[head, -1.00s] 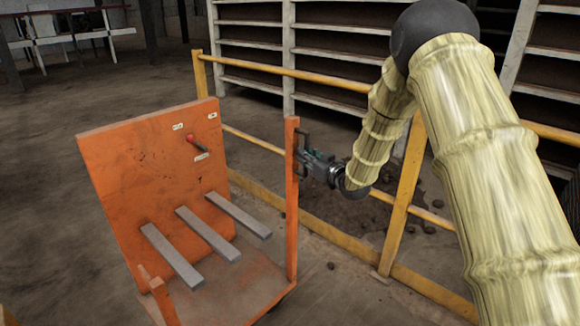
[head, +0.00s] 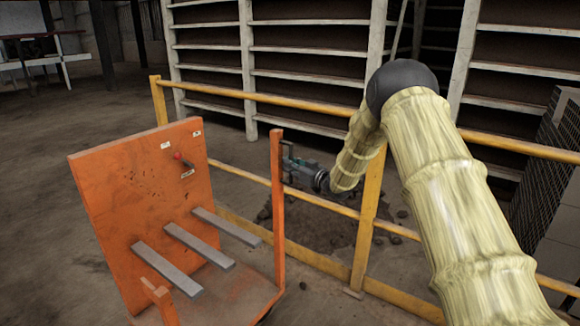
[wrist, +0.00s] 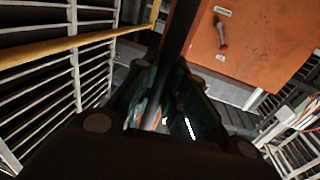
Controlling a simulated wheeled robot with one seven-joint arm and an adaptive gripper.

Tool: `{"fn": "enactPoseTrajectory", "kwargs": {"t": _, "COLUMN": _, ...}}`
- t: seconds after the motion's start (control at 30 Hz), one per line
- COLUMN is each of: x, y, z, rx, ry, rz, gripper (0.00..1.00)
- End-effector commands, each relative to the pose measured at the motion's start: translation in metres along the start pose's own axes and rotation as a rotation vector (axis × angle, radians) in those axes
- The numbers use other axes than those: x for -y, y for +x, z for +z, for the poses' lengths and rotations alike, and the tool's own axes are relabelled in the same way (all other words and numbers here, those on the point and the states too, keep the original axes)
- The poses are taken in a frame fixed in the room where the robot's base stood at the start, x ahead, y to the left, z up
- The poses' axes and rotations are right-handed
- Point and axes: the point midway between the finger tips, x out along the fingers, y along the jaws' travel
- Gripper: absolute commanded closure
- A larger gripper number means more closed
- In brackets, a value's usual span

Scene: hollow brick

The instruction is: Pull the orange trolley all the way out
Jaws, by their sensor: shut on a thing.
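The orange trolley (head: 140,190) stands at the left of the head view. It has an upright back panel with a red-knobbed lever (head: 182,160), several grey bars (head: 200,245) and a thin orange post (head: 278,215) at its right side. My gripper (head: 287,165) is at the upper part of this post, shut on it. In the wrist view my gripper (wrist: 165,115) shows dark and close up, with the trolley's orange panel (wrist: 255,45) beyond it. The exact contact of the fingers with the post is partly hidden.
A yellow railing (head: 320,108) runs behind the trolley and my gripper, close to both. White shelving (head: 300,45) stands behind it. A dark mesh stack (head: 550,160) is at the right. Bare floor (head: 50,140) lies to the left of the trolley.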

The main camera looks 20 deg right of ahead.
Motion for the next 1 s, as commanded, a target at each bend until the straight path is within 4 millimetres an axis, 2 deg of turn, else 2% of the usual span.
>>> {"fn": "enactPoseTrajectory", "kwargs": {"t": 0.03, "x": -0.001, "y": -0.001, "z": 0.001, "rx": 0.002, "ry": 0.001, "rz": 0.002, "gripper": 1.0}}
{"fn": "enactPoseTrajectory", "kwargs": {"t": 0.07, "x": -0.001, "y": -0.001, "z": 0.001, "rx": 0.002, "ry": 0.001, "rz": 0.002, "gripper": 0.85}}
{"fn": "enactPoseTrajectory", "kwargs": {"t": 0.1, "x": -0.001, "y": -0.001, "z": 0.001, "rx": 0.002, "ry": 0.001, "rz": 0.002, "gripper": 0.78}}
{"fn": "enactPoseTrajectory", "kwargs": {"t": 0.17, "x": -0.001, "y": -0.001, "z": 0.001, "rx": 0.002, "ry": 0.001, "rz": 0.001, "gripper": 0.67}}
{"fn": "enactPoseTrajectory", "kwargs": {"t": 0.2, "x": 0.0, "y": -0.001, "z": 0.001, "rx": 0.002, "ry": 0.0, "rz": 0.001, "gripper": 0.65}}
{"fn": "enactPoseTrajectory", "kwargs": {"t": 0.47, "x": 0.0, "y": 0.0, "z": 0.0, "rx": 0.0, "ry": 0.0, "rz": 0.0, "gripper": 0.65}}
{"fn": "enactPoseTrajectory", "kwargs": {"t": 0.63, "x": -0.001, "y": -0.008, "z": -0.001, "rx": 0.0, "ry": 0.0, "rz": 0.001, "gripper": 0.65}}
{"fn": "enactPoseTrajectory", "kwargs": {"t": 0.77, "x": 0.0, "y": -0.025, "z": -0.001, "rx": 0.0, "ry": 0.002, "rz": 0.001, "gripper": 0.65}}
{"fn": "enactPoseTrajectory", "kwargs": {"t": 1.0, "x": -0.001, "y": -0.07, "z": 0.0, "rx": 0.001, "ry": 0.002, "rz": 0.002, "gripper": 0.65}}
